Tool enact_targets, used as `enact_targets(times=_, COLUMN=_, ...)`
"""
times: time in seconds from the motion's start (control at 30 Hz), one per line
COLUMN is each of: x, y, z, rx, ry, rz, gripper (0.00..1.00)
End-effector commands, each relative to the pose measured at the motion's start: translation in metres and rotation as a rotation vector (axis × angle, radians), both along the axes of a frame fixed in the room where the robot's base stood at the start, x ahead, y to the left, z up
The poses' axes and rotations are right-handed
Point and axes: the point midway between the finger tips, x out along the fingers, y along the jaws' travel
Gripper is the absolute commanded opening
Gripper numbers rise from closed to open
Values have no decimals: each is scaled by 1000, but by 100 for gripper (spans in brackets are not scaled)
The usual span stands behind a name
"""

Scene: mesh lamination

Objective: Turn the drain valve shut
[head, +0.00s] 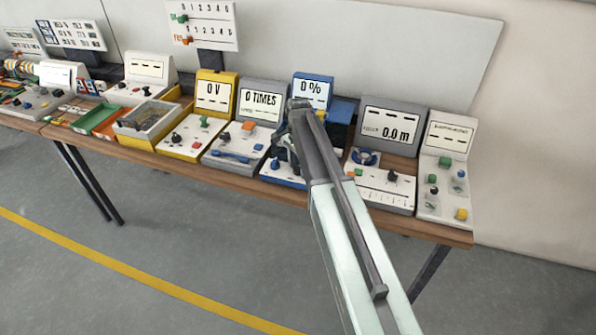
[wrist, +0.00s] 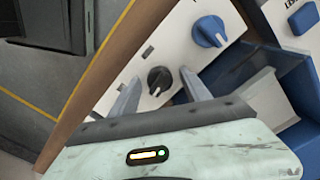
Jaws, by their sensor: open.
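The station with the blue "0 %" display (head: 311,90) stands on the bench, partly hidden behind my arm. In the wrist view its white panel carries a black knob (wrist: 159,80) with a white pointer mark and a blue knob (wrist: 208,31) farther up. No readable label shows which one is the drain valve. My gripper (wrist: 159,76) is open, with one finger on each side of the black knob in the picture. I cannot tell whether the fingers touch it. In the head view my gripper (head: 287,160) hangs over this panel and hides most of it.
The "0 TIMES" station (head: 240,142) stands left of my gripper and the "0.0 m" station (head: 385,185) right. The bench's wooden front edge (head: 437,230) is close; the floor before it is clear.

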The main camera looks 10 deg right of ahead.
Motion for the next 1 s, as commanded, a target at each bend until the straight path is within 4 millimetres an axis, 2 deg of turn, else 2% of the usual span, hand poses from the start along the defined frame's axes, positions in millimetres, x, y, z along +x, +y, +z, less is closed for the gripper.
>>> enact_targets(times=0.1, x=0, y=0, z=1, rx=0, ry=0, rz=0, gripper=53)
enact_targets(times=0.3, x=0, y=0, z=2, rx=0, ry=0, rz=0, gripper=0)
enact_targets(times=0.67, x=0, y=0, z=1, rx=0, ry=0, rz=56, gripper=0)
enact_targets(times=1.0, x=0, y=0, z=1, rx=0, ry=0, rz=308, gripper=0)
